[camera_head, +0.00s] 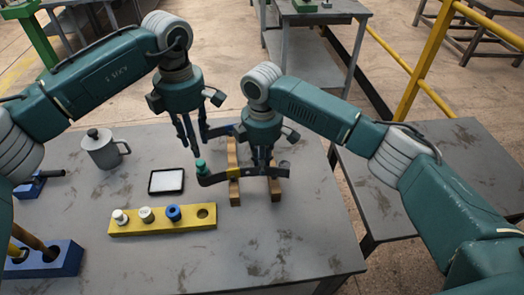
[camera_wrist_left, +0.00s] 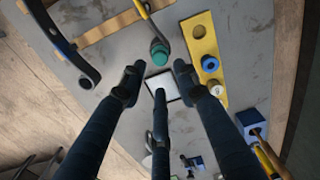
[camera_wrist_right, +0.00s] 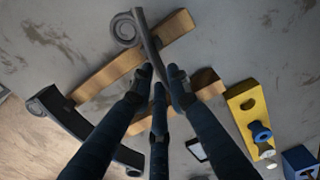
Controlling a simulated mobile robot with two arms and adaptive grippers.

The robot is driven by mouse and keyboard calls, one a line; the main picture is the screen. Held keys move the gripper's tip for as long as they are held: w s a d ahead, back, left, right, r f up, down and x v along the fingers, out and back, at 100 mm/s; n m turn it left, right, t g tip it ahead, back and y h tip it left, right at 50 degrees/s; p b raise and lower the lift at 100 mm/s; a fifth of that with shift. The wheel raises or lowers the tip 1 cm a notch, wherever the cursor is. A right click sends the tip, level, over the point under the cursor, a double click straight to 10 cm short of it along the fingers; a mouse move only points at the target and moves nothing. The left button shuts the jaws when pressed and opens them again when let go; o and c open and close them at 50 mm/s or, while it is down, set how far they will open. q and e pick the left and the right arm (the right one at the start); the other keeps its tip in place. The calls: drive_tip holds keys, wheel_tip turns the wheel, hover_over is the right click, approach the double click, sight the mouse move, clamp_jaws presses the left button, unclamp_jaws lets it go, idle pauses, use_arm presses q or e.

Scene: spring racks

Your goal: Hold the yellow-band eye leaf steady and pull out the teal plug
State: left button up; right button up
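The dark yellow-band eye leaf (camera_head: 215,179) lies across two wooden blocks; its yellow band (camera_head: 235,173) shows near the middle. The teal plug (camera_head: 200,166) stands upright at its left end, and its round top shows in the left wrist view (camera_wrist_left: 159,52). My left gripper (camera_head: 188,145) is open and empty above and near the plug, its three fingers spread (camera_wrist_left: 158,78). My right gripper (camera_head: 262,165) is closed around the leaf to the right of the band; in the right wrist view (camera_wrist_right: 159,78) the leaf runs between the fingertips. The leaf's curled eye (camera_wrist_right: 124,28) is clear of them.
A yellow rack (camera_head: 150,226) holds several plugs and has an empty hole (camera_head: 203,213) at its right end. A dark-framed white tablet (camera_head: 167,181), a mug (camera_head: 101,149) and a blue block (camera_head: 60,258) are to the left. A blue-banded leaf (camera_head: 222,130) lies behind.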

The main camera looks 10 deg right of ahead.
drive_tip(key=shift+f, duration=1.1)
clamp_jaws()
